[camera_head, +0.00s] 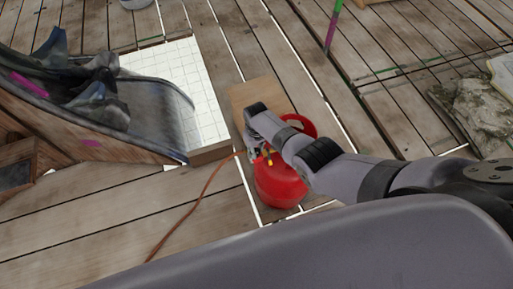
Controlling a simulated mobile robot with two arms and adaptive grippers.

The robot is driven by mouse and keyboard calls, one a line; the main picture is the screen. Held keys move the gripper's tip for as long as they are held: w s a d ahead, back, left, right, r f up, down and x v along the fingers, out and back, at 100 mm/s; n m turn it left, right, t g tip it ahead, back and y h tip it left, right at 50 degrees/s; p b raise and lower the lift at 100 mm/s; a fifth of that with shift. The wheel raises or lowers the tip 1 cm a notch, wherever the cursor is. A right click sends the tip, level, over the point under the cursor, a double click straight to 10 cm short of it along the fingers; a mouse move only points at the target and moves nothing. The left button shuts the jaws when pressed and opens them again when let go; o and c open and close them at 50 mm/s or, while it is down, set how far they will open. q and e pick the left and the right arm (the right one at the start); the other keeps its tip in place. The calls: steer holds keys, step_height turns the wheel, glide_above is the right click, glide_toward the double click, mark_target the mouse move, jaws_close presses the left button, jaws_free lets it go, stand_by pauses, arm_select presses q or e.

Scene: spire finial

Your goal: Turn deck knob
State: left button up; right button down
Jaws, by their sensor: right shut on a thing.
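A red gas bottle (280,183) stands on the wooden deck near the middle of the view, with a red collar (305,124) at its top. A small brass-coloured valve part (268,158) shows at its upper left. My right gripper (256,150) reaches in from the right, over the top of the bottle. It is shut at the valve on what appears to be the knob, which its fingers mostly hide. My left gripper is not in view.
An orange hose (192,209) runs from near the valve down across the deck. A wooden board (254,93) lies behind the bottle. At left is a wooden structure (92,139) with dark cloth-like material on top. A mossy rock (478,110) is at far right. Open deck (90,230) lies at front left.

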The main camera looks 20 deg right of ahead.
mark_target(256, 150)
stand_by(0.5)
steer(key=c, duration=1.3)
jaws_free()
step_height(256, 150, up, 12)
